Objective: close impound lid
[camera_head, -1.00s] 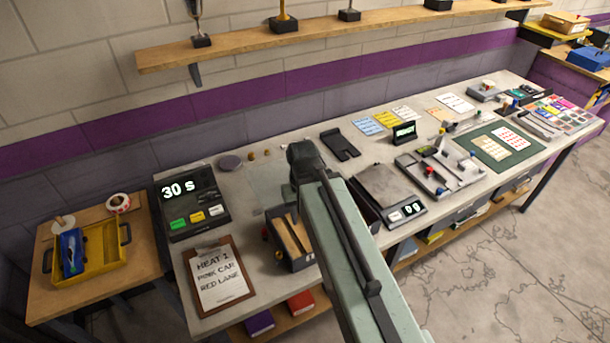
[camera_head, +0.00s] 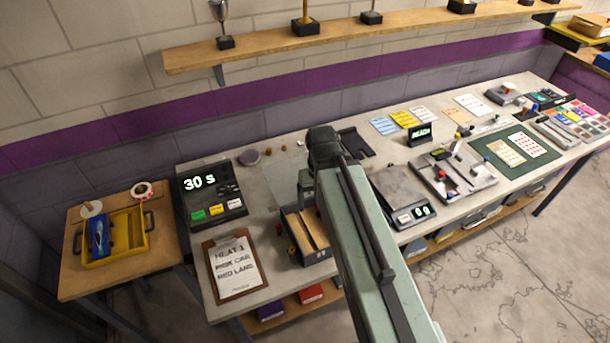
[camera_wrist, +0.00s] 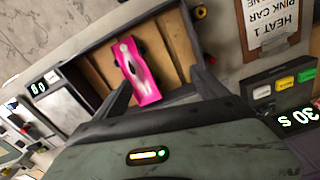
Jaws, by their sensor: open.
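The impound appears to be the dark box (camera_head: 318,256) with a wooden inside, at the bench's front edge in the head view. In the wrist view the box (camera_wrist: 186,45) is open at the top, and a pink car (camera_wrist: 137,72) lies inside it. A faint clear panel (camera_head: 283,178) behind the box may be its lid; I cannot tell for sure. My gripper (camera_wrist: 160,80) is open in the wrist view, its two dark fingers apart over the box's rim, with the car beyond and between them.
A timer (camera_head: 210,192) reading 30 s and a clipboard (camera_head: 236,268) stand left of the box. A scale (camera_head: 402,195) is to its right. A yellow tray (camera_head: 130,250) sits on the left side table. A shelf with trophies (camera_head: 270,54) runs along the wall.

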